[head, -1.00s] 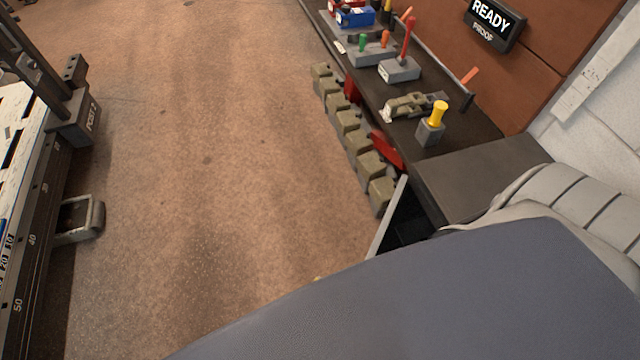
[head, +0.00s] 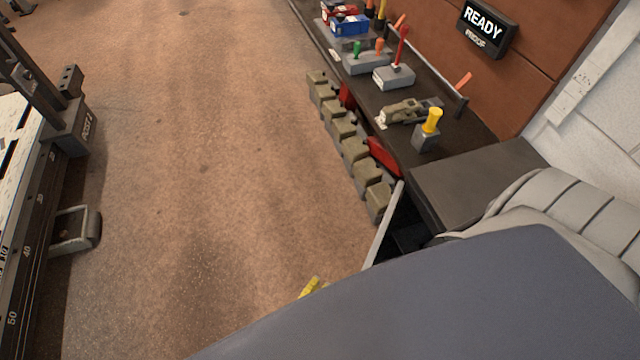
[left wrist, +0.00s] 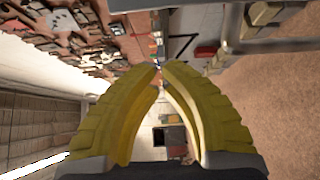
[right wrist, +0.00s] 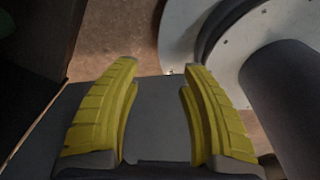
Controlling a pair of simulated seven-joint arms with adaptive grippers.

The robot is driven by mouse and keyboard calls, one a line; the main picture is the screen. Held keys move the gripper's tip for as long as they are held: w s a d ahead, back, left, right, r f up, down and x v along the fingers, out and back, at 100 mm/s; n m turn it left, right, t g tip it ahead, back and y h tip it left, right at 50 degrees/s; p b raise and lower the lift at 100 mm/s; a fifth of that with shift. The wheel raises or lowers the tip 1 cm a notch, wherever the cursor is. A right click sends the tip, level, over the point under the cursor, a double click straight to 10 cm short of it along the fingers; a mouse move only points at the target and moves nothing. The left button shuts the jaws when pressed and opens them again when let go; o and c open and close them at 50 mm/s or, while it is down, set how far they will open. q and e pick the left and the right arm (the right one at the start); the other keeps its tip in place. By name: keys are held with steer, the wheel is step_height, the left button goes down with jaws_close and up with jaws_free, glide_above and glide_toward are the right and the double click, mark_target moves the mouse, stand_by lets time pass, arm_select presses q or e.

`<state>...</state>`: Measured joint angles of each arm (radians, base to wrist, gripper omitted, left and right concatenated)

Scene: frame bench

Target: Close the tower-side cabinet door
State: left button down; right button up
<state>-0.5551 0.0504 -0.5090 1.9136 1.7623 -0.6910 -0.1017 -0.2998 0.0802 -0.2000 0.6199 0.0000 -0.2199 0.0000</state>
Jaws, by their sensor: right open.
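The cabinet door (head: 383,228) shows in the head view as a thin pale edge. It stands open, out from the near end of the dark bench, with a dark opening (head: 408,232) beside it. Much of it is hidden behind my own grey arm. A yellow fingertip of my left gripper (head: 312,286) shows past that arm, left of the door and apart from it in the picture. In the left wrist view the left fingertips (left wrist: 163,66) nearly meet, with nothing seen between them. My right gripper (right wrist: 158,68) is open and empty in the right wrist view, near my own body.
Khaki blocks (head: 354,150) and red parts (head: 383,157) line the bench's front. A yellow-topped post (head: 428,128) and grey lever blocks (head: 394,77) stand on the bench (head: 465,180). A measuring frame (head: 40,225) stands at left. The floor (head: 210,170) between is clear.

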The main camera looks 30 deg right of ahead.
arm_select(q)
steer(key=c, duration=2.1)
jaws_free()
steer(key=shift+r, duration=0.75)
arm_select(e)
steer(key=shift+o, duration=0.3)
arm_select(q)
steer(key=shift+r, duration=0.2)
jaws_close()
arm_select(e)
steer(key=shift+c, duration=2.1)
steer(key=c, duration=0.4)
jaws_close()
arm_select(q)
steer(key=w+a+f+m+g+h, duration=0.25)
steer(key=a+f+m+g, duration=0.4)
steer(key=g, duration=0.55)
steer(key=s+d+r+m, duration=0.1)
steer(key=s+d, duration=0.3)
steer(key=d, duration=0.6)
steer(key=shift+s+d+r+m+y, duration=0.3)
steer(key=shift+d+r+m+y, duration=0.05)
steer(key=shift+d+r, duration=0.05)
